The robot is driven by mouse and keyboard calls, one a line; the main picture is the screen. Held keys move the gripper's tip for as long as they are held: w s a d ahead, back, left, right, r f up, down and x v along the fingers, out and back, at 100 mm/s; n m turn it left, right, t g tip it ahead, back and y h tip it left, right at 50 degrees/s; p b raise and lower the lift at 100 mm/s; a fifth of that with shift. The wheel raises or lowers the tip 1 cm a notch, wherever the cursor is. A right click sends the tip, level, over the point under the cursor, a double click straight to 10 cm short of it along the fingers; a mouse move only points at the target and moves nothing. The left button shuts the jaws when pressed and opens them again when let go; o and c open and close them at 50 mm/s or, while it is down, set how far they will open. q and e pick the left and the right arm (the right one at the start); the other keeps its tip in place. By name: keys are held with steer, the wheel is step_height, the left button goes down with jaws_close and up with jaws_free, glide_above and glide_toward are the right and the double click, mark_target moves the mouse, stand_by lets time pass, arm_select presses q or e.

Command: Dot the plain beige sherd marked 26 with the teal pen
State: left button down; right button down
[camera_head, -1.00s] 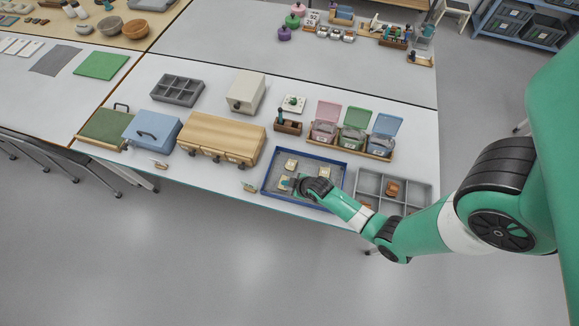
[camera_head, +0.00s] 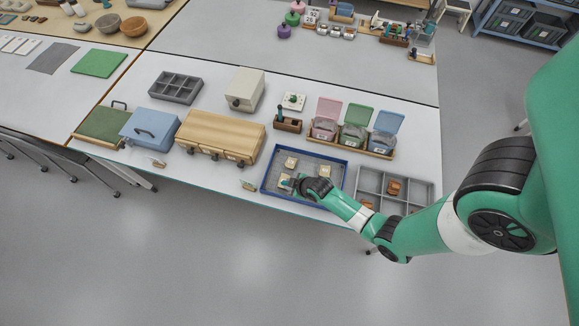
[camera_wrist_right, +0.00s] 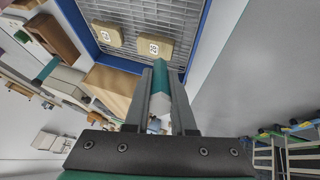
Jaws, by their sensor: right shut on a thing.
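My right gripper (camera_head: 297,183) is over the front part of the blue-rimmed tray (camera_head: 264,181). In the right wrist view, its fingers (camera_wrist_right: 160,100) are shut on a teal pen (camera_wrist_right: 161,78) with a pale section. Two plain beige sherds with number labels lie on the tray's grid floor there, one (camera_wrist_right: 153,46) just beyond the pen and one (camera_wrist_right: 108,34) to its left. The numbers are too small to read surely. In the head view, sherds show at the tray's back (camera_head: 290,162), right (camera_head: 323,173) and left front (camera_head: 285,182). Whether the pen touches a sherd is unclear.
A grey compartment tray (camera_head: 410,194) with brown pieces stands right of the blue tray. A wooden drawer box (camera_head: 220,135) stands to the left. Behind are a small wooden holder (camera_head: 289,125) and lidded pink, green and blue bins (camera_head: 353,136). The table's front edge is close.

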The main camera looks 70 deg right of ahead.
steer(key=shift+f+b, duration=0.7)
steer(key=shift+f, duration=0.25)
stand_by(1.4)
step_height(320, 180, up, 7)
steer(key=p, duration=0.7)
steer(key=shift+r, duration=0.15)
